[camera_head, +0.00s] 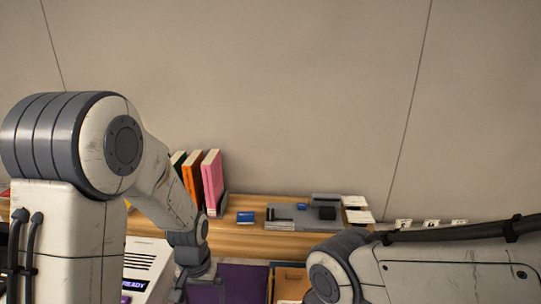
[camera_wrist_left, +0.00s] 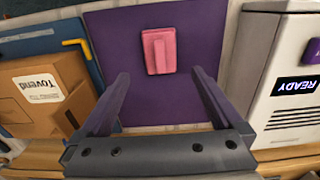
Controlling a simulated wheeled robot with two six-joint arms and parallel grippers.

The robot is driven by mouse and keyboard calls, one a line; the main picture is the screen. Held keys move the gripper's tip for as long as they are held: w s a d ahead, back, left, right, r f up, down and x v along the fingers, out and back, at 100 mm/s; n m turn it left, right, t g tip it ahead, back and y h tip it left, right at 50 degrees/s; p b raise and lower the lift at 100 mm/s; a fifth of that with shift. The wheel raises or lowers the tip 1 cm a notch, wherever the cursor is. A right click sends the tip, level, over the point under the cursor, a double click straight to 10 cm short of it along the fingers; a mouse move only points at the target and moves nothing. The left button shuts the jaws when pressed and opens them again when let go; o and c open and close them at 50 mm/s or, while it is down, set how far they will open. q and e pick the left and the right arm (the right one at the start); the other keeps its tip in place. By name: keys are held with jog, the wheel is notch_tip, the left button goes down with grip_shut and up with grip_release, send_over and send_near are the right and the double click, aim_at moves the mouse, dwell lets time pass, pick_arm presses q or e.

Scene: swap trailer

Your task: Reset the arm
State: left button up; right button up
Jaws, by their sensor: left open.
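My left arm comes in from the left in the head view and bends down toward a purple mat (camera_head: 238,283); its fingers are hard to make out there. In the left wrist view my left gripper (camera_wrist_left: 160,76) is open with its fingers wide apart and nothing between them. A pink block (camera_wrist_left: 160,51) lies on the purple mat (camera_wrist_left: 205,30), beyond the fingertips and apart from them in the picture. My right arm crosses the lower right of the head view; its gripper is out of frame.
A white machine with a READY display (camera_wrist_left: 283,100) stands beside the mat, also in the head view (camera_head: 150,262). A cardboard box (camera_wrist_left: 45,95) lies on the other side. A wooden shelf (camera_head: 240,238) behind holds books (camera_head: 211,180) and a grey device (camera_head: 292,217).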

pick_arm(q)
notch_tip(320, 180, down, 10)
jog(key=shift+f, duration=0.25)
jog(key=shift+w+r+p, duration=0.1)
jog(key=shift+r+p, duration=0.2)
jog(key=shift+r, duration=0.5)
